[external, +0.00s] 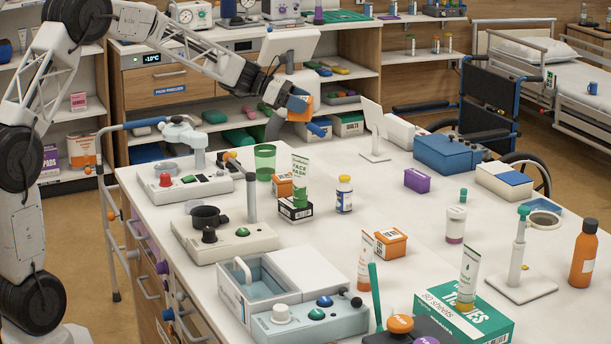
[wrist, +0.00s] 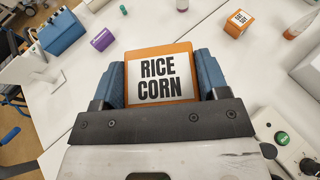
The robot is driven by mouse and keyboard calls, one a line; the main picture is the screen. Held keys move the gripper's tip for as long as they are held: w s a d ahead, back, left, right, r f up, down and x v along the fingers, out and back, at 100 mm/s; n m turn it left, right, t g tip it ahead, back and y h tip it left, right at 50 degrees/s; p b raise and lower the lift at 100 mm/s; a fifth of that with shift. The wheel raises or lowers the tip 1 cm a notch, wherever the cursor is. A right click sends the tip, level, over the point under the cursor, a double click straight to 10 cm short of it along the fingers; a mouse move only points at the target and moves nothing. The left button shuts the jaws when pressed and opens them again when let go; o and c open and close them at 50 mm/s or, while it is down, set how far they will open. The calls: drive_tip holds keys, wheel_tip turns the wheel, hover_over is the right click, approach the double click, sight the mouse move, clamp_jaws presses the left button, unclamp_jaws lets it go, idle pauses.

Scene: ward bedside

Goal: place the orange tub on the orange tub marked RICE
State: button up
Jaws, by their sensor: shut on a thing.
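My gripper (external: 296,110) is shut on an orange tub (external: 302,105) and holds it in the air above the far left part of the white counter. In the wrist view the tub (wrist: 158,50) sits between the blue fingers of my gripper (wrist: 160,80), and its white label reads RICE CORN. A second orange tub (external: 391,244) stands on the counter, right of the middle. A third orange tub (external: 282,187) stands farther left, behind the face wash tube. One orange tub (wrist: 238,23) shows in the wrist view. The labels of these standing tubs are too small to read surely.
A face wash tube (external: 301,169) on a small box and a white bottle (external: 344,195) stand between the two tubs. A tube (external: 365,262) stands close left of the second tub. A purple box (external: 417,180) lies behind it. Counter right of it is clear.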

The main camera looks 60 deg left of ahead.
drive_tip(key=m+g+h, duration=0.2)
hover_over(284, 176)
wheel_tip(284, 176, down, 6)
wheel_tip(284, 176, down, 5)
drive_tip(key=shift+d+r, duration=0.15)
drive_tip(key=shift+r, duration=0.05)
drive_tip(key=shift+f, duration=0.1)
drive_tip(key=shift+f, duration=3.05)
drive_tip(key=shift+f, duration=1.85)
drive_tip(key=shift+f, duration=0.15)
